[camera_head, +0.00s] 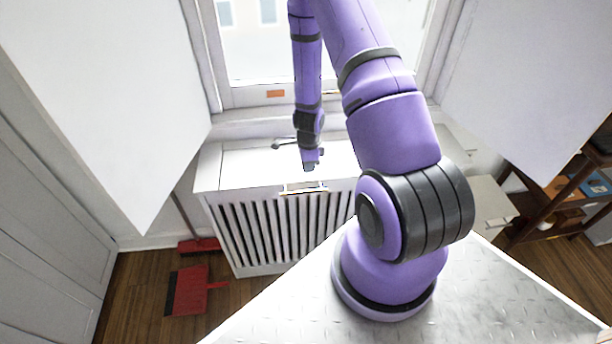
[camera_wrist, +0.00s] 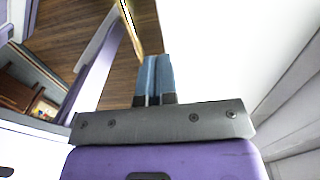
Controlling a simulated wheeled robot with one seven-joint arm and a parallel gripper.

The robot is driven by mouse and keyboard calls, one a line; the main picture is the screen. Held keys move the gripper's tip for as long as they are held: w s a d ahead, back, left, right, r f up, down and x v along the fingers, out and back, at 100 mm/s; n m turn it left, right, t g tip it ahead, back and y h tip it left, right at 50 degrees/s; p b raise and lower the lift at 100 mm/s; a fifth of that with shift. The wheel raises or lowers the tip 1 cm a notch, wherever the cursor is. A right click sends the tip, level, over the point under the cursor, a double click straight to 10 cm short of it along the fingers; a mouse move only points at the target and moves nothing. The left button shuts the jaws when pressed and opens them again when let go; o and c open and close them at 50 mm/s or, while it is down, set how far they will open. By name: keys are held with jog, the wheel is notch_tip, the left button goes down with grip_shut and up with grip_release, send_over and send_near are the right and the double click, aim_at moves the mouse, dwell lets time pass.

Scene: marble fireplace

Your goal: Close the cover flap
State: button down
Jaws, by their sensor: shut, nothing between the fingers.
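A white radiator cover (camera_head: 265,235) with a slatted front stands under the window. My gripper (camera_head: 312,166) points down over the front part of its top. A small, flat, pale piece with yellowish edges (camera_head: 303,188) lies at the front edge, just below my fingertips in the head view. I cannot tell if it belongs to the cover flap, and I make out no clear flap angle. In the wrist view my fingers (camera_wrist: 154,80) are together and empty. A narrow strip with a yellow edge (camera_wrist: 132,28) lies just beyond them; contact cannot be told.
A dark lever handle (camera_head: 284,144) sits above the cover by the window. Large white panels (camera_head: 95,95) hang at left and right. A red dustpan (camera_head: 190,290) and a brush (camera_head: 199,245) lie on the wood floor at left. A dark shelf (camera_head: 555,190) stands at right.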

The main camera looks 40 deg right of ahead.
notch_tip(320, 180, up, 9)
dwell(0.4)
jog(key=shift+f, duration=0.1)
jog(key=a+r+n+t, duration=0.1)
jog(key=a+r+n, duration=0.3)
jog(key=r, duration=0.4)
jog(key=a+r+n+t+y, duration=0.1)
jog(key=a+r+n, duration=0.25)
jog(key=r, duration=0.55)
jog(key=a+r+n+t, duration=0.1)
jog(key=a+r+n, duration=0.3)
jog(key=r, duration=0.4)
jog(key=s+a+r+n+t, duration=0.1)
jog(key=s+a+r+n, duration=0.2)
jog(key=s+r+n, duration=0.3)
jog(key=s+a+r+n+t+h, duration=0.1)
jog(key=s+a+r+n, duration=0.2)
jog(key=s+r+n, duration=0.4)
jog(key=shift+s+r+t, duration=0.3)
jog(key=shift+s+r, duration=1.4)
jog(key=shift+s, duration=1.45)
